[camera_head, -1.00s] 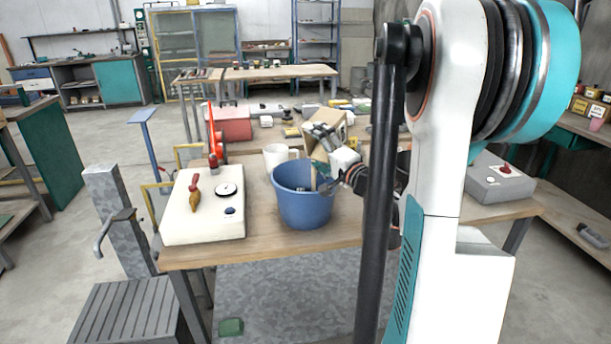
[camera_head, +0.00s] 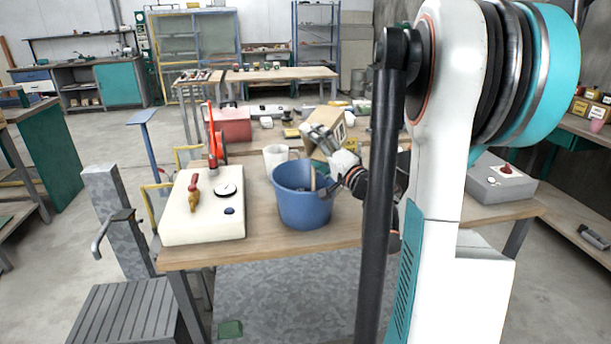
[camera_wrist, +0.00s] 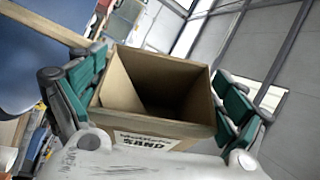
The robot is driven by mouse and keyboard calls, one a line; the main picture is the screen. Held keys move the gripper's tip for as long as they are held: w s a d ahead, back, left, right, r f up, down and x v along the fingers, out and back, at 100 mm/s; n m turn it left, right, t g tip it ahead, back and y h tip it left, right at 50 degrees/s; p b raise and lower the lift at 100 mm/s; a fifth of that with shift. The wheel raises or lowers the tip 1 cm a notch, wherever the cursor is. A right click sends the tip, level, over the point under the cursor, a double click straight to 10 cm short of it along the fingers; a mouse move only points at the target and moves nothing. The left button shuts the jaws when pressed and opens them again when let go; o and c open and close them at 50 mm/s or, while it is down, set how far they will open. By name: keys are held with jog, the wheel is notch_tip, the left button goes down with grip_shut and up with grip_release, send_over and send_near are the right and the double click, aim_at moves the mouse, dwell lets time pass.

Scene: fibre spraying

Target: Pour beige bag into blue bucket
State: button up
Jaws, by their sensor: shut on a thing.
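The beige bag (camera_head: 335,122) is a box-like carton with an open top. In the wrist view the bag (camera_wrist: 165,128) carries a SAND label, and I look into its open mouth; I see no contents on the visible inner walls. My gripper (camera_head: 324,142) is shut on the bag, with green-padded fingers on both sides of it in the wrist view. The blue bucket (camera_head: 303,208) stands upright on the table, below the tilted bag and slightly left of it. Part of the bucket (camera_wrist: 30,65) shows at the wrist view's upper left. A pale upright strip shows inside the bucket's rim; I cannot tell what it is.
A white mug (camera_head: 275,158) stands just behind the bucket. A cream box with a red handle (camera_head: 203,220) is to the left. A red box (camera_head: 232,124) and small items lie farther back. A grey box (camera_head: 497,180) is at the right. The wooden table (camera_head: 265,240) is bare in front.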

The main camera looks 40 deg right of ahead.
jog(key=shift+s+a+f+n+t+y+b, duration=0.15)
jog(key=shift+a+n+t+b, duration=0.1)
jog(key=shift+n, duration=0.4)
jog(key=shift+a+f+n+t+y+b, duration=0.15)
jog(key=shift+a+n+t+b, duration=0.1)
jog(key=shift+n, duration=0.4)
dwell(0.6)
jog(key=shift+w+d+r+m+g+h+p, duration=0.15)
jog(key=shift+d+m+g+p, duration=0.25)
jog(key=shift+m, duration=0.35)
jog(key=shift+d+r+m+g+h+p, duration=0.1)
jog(key=shift+d+r+m+g+p, duration=0.1)
jog(key=shift+m+p, duration=0.45)
jog(key=shift+w+d+r+m+g+h+p, duration=0.1)
jog(key=shift+d+m+g+h+p, duration=0.15)
jog(key=shift+m, duration=0.65)
